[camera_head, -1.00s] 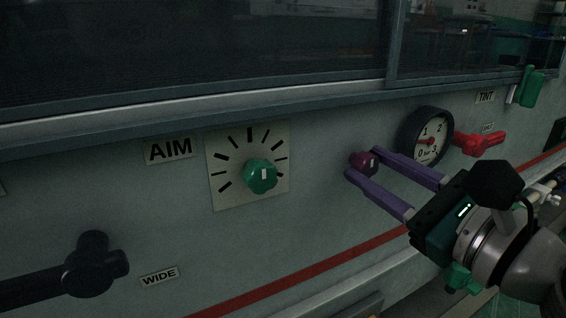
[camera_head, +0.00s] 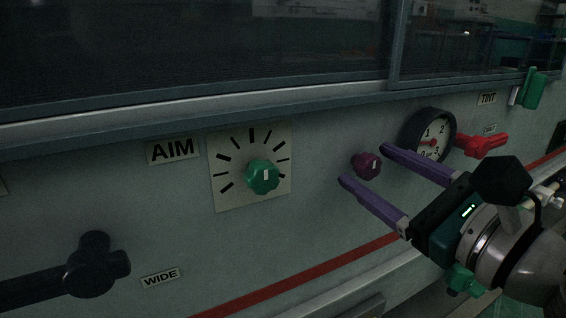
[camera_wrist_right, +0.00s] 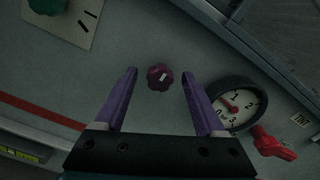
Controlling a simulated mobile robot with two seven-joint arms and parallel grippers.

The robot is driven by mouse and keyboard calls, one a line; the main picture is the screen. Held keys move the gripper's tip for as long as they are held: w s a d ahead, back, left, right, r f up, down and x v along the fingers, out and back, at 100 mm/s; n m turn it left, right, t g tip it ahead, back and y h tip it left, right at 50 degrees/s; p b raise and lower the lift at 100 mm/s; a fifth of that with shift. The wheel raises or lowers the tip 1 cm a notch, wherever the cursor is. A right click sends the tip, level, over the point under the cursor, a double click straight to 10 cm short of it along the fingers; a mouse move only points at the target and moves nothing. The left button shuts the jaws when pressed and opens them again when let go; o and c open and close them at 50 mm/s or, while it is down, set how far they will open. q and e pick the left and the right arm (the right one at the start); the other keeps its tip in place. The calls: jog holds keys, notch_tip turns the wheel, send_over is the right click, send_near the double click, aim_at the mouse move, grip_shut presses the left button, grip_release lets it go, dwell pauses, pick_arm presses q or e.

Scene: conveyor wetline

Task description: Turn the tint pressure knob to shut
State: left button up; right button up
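The tint pressure knob is the small dark purple knob (camera_head: 367,166) on the grey panel, left of the round pressure gauge (camera_head: 427,136). A pale mark shows on the knob in the right wrist view (camera_wrist_right: 160,76). The gauge needle lies near the 0 to 1 part of its scale. My right gripper (camera_head: 364,164) is open, its purple fingers on either side of the knob with gaps between; in the right wrist view (camera_wrist_right: 160,82) the knob lies between and just beyond the fingertips. My left gripper is not in view.
A red handle (camera_head: 482,144) sits right of the gauge under the TINT label (camera_head: 487,98). A green AIM knob (camera_head: 263,176) on a dial plate is to the left. A black lever (camera_head: 92,266) is at lower left. A ledge (camera_head: 200,106) runs above.

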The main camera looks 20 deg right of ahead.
jog(key=shift+s+f, duration=0.1)
jog(key=shift+s, duration=0.45)
jog(key=s+b, duration=0.2)
jog(key=s, duration=0.7)
jog(key=shift+d, duration=0.4)
jog(key=shift+w+r, duration=0.1)
jog(key=shift+r, duration=0.15)
